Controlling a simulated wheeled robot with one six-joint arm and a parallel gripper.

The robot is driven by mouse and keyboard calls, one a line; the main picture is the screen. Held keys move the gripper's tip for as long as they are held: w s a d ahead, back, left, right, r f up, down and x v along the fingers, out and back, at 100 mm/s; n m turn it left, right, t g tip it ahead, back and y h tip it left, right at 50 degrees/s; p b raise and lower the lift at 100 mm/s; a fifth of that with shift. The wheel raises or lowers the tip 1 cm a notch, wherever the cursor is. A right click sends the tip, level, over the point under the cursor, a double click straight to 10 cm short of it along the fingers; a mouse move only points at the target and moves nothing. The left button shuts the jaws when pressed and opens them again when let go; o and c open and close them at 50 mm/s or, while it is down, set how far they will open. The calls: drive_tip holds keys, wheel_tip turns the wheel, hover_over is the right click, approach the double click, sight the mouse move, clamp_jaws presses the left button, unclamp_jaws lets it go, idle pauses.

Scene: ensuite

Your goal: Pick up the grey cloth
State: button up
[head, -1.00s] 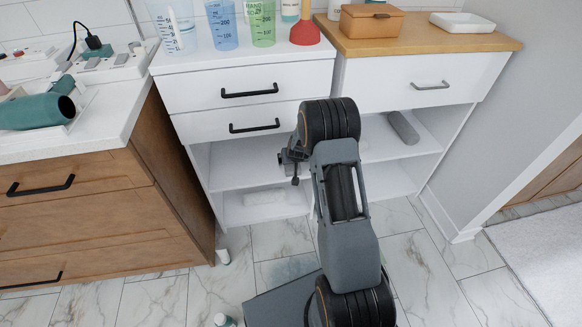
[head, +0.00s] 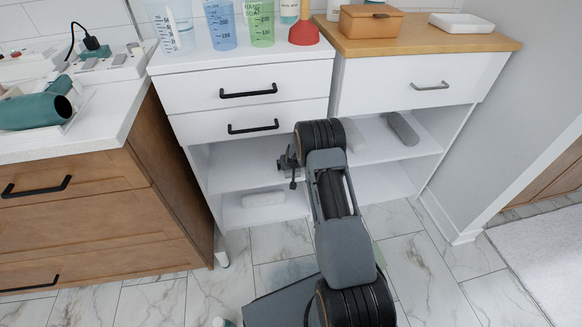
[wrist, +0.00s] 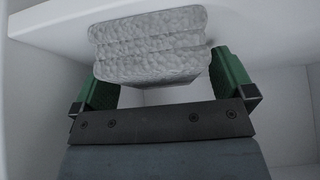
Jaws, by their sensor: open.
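In the head view, a grey rolled cloth (head: 403,128) lies on the upper open shelf, right of my arm. In the wrist view, a folded, bumpy light-grey cloth (wrist: 150,47) is ahead of my gripper (wrist: 168,80), at a white shelf board. My gripper is open, its green fingers on either side of the cloth's lower part, with a gap at the right finger. I cannot tell for certain which cloth of the head view this is. The fingertips are hidden in the head view; my wrist shows in front of the shelves.
A white folded cloth (head: 263,199) lies on the bottom shelf. The white shelf unit (head: 240,176) has boards and side walls close around my gripper. Drawers with black handles (head: 248,90) are above. A brown cabinet (head: 80,225) stands at the left.

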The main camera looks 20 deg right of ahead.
drive_tip(key=c, duration=1)
drive_tip(key=shift+o, duration=0.2)
drive_tip(key=shift+r, duration=0.15)
drive_tip(key=shift+r+p, duration=0.25)
drive_tip(key=shift+p, duration=0.05)
wheel_tip(320, 180, up, 3)
drive_tip(key=shift+s+p, duration=0.1)
drive_tip(key=shift+p, duration=0.75)
drive_tip(key=v, duration=0.2)
drive_tip(key=b+v, duration=0.1)
drive_tip(key=v, duration=0.1)
drive_tip(key=s+v, duration=0.1)
drive_tip(key=v, duration=0.2)
drive_tip(key=shift+d+f, duration=0.15)
drive_tip(key=shift+f, duration=0.15)
drive_tip(key=s+r+b, duration=0.4)
drive_tip(key=s, duration=0.5)
drive_tip(key=shift+a, duration=0.45)
